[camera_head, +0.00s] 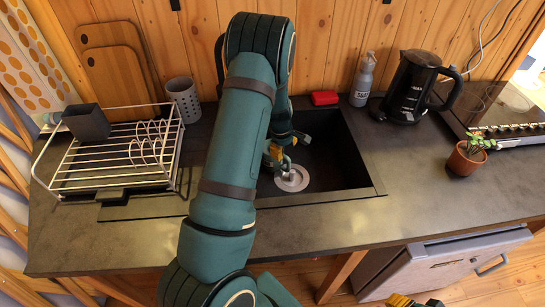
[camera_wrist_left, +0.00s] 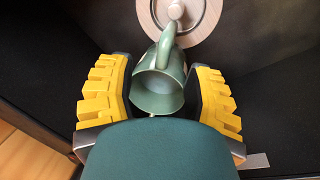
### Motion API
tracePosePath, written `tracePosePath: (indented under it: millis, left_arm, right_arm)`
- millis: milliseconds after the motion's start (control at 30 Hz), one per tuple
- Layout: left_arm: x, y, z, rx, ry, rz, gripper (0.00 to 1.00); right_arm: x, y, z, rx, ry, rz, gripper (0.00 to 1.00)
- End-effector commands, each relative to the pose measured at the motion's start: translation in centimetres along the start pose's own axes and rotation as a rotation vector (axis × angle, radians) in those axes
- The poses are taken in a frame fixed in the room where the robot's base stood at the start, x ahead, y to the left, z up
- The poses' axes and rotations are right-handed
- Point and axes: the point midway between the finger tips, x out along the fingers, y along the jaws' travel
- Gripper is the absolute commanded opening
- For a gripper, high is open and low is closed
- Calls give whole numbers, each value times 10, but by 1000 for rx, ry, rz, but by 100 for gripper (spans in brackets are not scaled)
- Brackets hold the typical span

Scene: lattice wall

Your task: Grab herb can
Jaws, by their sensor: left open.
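A pale green can with a looped handle (camera_wrist_left: 160,92), likely the herb can, shows in the left wrist view, its open mouth facing the camera. It lies between the two yellow-padded fingers of my left gripper (camera_wrist_left: 158,105), which are spread on either side with narrow gaps. In the head view my left gripper (camera_head: 279,155) reaches down into the dark sink, and my arm hides most of the can. A pale round disc (camera_head: 292,178) lies on the sink floor beyond the can. A bit of my right gripper (camera_head: 405,300) shows at the bottom edge; its fingers are cut off.
The sink (camera_head: 345,165) has walls close around my left gripper. A dish rack (camera_head: 110,165) stands left. A spray bottle (camera_head: 362,80), black kettle (camera_head: 408,88) and red sponge (camera_head: 324,98) stand behind. A potted plant (camera_head: 466,160) is right; the front right counter is clear.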

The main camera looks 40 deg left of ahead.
Motion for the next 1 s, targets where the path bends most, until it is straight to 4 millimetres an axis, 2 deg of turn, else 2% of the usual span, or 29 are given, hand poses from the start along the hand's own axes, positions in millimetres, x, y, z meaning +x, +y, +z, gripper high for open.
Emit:
tracePosePath:
  millis: [400, 633, 667, 700, 800, 1000]
  left_arm:
    - [50, -5, -2, -1, 0, -1, 51]
    - [50, -4, -2, 0, 0, 0, 51]
    - [50, -4, -2, 0, 0, 0, 47]
    - [50, -4, -2, 0, 0, 0, 33]
    - [50, -5, -2, 0, 0, 0, 0]
    - [50, -4, -2, 0, 1, 1, 0]
  right_arm:
    - [9, 3, 4, -3, -9, -1, 47]
    - [8, 3, 4, -3, -9, -1, 47]
    - [8, 3, 4, -3, -9, -1, 47]
    - [8, 3, 4, -3, -9, -1, 47]
    - [8, 3, 4, -3, -9, -1, 47]
    - [8, 3, 4, -3, -8, -1, 47]
